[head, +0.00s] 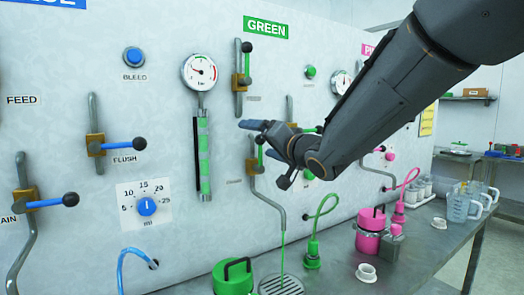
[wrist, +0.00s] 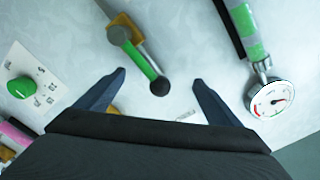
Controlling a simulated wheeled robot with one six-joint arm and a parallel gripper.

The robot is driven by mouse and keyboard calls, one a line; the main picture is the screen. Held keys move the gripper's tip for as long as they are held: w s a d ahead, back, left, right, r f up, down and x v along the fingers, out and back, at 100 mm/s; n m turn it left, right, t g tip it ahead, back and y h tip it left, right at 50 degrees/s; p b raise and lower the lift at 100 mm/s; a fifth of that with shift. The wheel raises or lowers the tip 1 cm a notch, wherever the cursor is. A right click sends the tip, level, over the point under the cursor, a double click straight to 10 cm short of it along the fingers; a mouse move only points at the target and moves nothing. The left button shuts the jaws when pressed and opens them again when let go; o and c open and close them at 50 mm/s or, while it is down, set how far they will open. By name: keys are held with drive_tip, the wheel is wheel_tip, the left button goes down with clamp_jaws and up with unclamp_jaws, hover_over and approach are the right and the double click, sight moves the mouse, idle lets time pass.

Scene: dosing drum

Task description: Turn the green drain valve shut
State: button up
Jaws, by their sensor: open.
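The green drain valve (head: 252,167) is on the white panel, below the GREEN sign's upper valve. It has a brass body and a green lever (head: 260,155) with a black knob, pointing up along the pipe. A thin green stream falls from its pipe into the grate below. My gripper (head: 258,141) is open in front of this lever. In the wrist view the lever (wrist: 143,64) shows with its knob between the spread fingertips (wrist: 159,78). I cannot tell how deep the knob sits between them, and no finger visibly touches it.
A gauge (head: 199,72) and sight tube (head: 203,150) stand left of the valve. The upper green valve (head: 240,82) is just above. The bench below holds a green canister (head: 233,280), a drain grate (head: 280,286) and a pink canister (head: 370,232).

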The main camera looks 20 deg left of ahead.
drive_tip(key=shift+f, duration=0.1)
drive_tip(key=shift+w+d+f, duration=0.3)
drive_tip(key=shift+w, duration=0.1)
